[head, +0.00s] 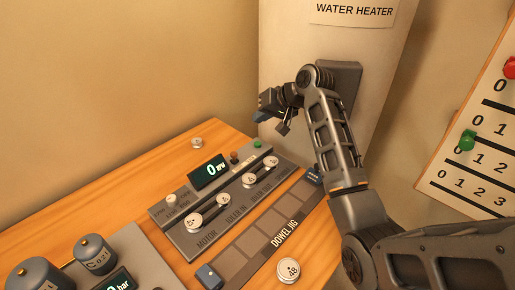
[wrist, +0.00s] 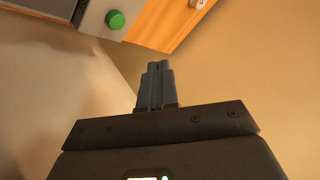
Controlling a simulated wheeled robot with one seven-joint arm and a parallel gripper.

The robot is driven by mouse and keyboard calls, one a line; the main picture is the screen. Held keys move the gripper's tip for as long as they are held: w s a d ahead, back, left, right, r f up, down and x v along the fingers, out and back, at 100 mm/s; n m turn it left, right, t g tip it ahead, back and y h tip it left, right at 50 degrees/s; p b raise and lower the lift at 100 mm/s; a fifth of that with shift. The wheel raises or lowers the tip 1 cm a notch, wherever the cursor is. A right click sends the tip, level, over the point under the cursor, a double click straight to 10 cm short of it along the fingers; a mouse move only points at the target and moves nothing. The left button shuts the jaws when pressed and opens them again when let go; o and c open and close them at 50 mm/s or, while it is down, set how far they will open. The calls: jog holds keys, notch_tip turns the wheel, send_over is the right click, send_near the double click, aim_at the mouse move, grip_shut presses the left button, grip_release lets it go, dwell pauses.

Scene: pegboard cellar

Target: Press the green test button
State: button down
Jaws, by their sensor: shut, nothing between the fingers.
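The green button (head: 257,143) sits at the far end of a grey control panel (head: 183,236) on the wooden bench. It also shows in the wrist view (wrist: 116,19) near the top, left of the fingertips. My gripper (head: 260,116) is above and beyond that end of the panel, close to the button but apart from it. In the wrist view its two fingers (wrist: 156,66) are together with nothing between them. Which label belongs to the green button is too small to read.
The panel bears a display (head: 209,172) reading 0, a red button (head: 234,157) and several white knobs. A dowel jig (head: 232,262) lies beside it. A water heater (head: 290,50) stands behind my arm. A board (head: 480,150) with red and green pegs is at the right.

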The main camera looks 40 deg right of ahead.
jog(key=b, duration=0.3)
send_over(260, 144)
notch_tip(260, 144, down, 4)
jog(key=shift+f, duration=0.1)
jog(key=shift+f+b, duration=0.35)
jog(key=shift+f, duration=0.55)
jog(key=shift+f, duration=0.15)
dwell(1.0)
jog(key=shift+f, duration=0.25)
jog(key=shift+f, duration=0.5)
dwell(0.8)
jog(key=shift+r, duration=0.15)
jog(key=shift+r+p, duration=0.75)
jog(key=shift+p, duration=0.2)
jog(key=shift+r, duration=0.1)
